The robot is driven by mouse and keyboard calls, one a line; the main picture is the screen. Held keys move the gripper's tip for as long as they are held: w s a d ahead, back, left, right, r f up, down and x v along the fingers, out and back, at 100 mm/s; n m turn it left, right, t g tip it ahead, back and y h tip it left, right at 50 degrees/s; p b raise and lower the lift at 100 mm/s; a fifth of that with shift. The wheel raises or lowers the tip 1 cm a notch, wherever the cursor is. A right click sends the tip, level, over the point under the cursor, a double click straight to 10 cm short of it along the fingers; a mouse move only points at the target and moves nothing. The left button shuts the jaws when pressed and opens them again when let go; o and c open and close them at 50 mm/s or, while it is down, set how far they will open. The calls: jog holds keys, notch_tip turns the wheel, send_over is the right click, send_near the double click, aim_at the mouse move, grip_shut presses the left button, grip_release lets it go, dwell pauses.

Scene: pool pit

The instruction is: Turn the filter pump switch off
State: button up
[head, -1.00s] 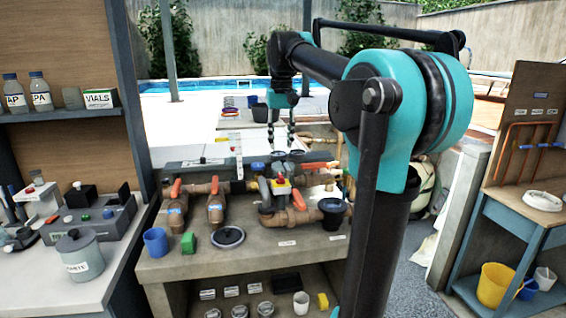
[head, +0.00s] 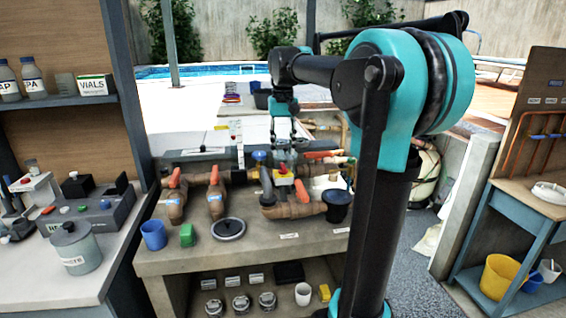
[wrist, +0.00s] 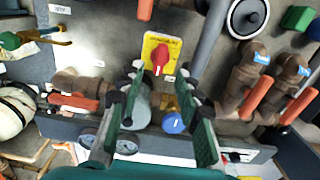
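The switch is a red rotary knob (wrist: 161,56) on a yellow plate with small print I cannot read. It shows in the upper middle of the wrist view. In the head view the red and yellow switch (head: 283,170) sits among the pipes on the pump bench. My gripper (wrist: 160,75) is open and empty, its two dark green fingers spread wide. The knob appears between and just beyond the fingertips, apart from them. In the head view my gripper (head: 283,143) hangs pointing down above and behind the switch.
Brown pipes with orange valve handles (head: 215,177) stand left of the switch. A blue-capped fitting (wrist: 173,122) lies between the fingers in the wrist view. A blue cup (head: 153,235), green block (head: 187,235) and round black lid (head: 229,229) lie on the bench front.

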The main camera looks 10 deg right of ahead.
aim_at(283, 165)
jog(key=shift+f, duration=2.75)
jog(key=shift+c, duration=0.2)
grip_shut()
